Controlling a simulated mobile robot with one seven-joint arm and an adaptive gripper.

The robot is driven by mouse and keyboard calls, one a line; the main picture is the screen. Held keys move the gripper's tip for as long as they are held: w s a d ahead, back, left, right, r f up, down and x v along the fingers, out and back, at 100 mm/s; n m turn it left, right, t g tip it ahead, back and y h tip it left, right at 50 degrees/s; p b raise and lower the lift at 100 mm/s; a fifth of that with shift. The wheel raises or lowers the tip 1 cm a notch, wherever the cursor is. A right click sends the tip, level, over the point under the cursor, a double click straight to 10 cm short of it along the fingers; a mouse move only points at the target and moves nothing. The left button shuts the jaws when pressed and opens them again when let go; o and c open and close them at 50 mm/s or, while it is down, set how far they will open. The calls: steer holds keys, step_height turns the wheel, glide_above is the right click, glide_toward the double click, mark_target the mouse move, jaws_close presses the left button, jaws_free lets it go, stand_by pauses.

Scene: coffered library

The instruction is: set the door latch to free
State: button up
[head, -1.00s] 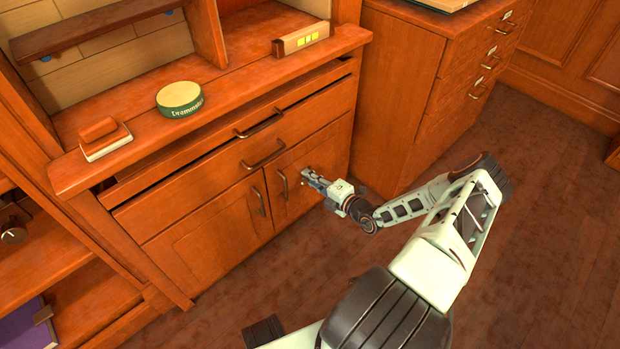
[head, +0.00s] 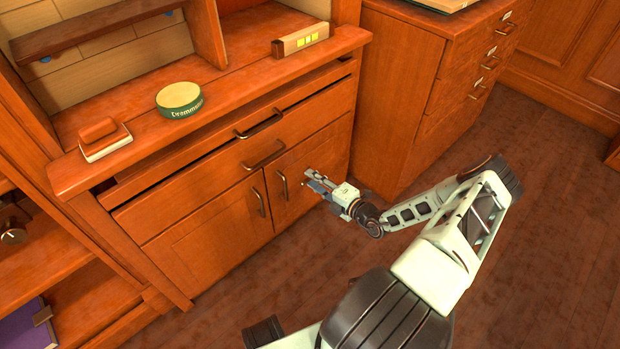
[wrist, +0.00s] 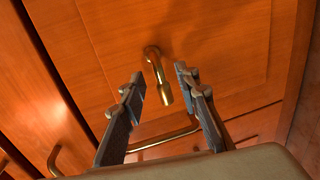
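The latch (wrist: 157,72) is a small brass lever on the face of a wooden cabinet door (wrist: 225,50). In the wrist view it stands between my gripper's fingers, its grip end bent toward me. My gripper (wrist: 159,76) is open, one finger on each side of the lever, with visible gaps. In the head view my gripper (head: 308,178) is in front of the right cupboard door (head: 325,152); the latch cannot be made out there. Both doors look closed.
Bar handles sit on the right door (head: 282,186), left door (head: 259,201) and drawers above. A green round tin (head: 180,100), a reddish block on a pale base (head: 104,140) and a wooden bar with yellow squares (head: 301,39) lie on the ledge. Floor to the right is clear.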

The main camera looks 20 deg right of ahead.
steer(key=v, duration=0.9)
steer(key=shift+s, duration=0.4)
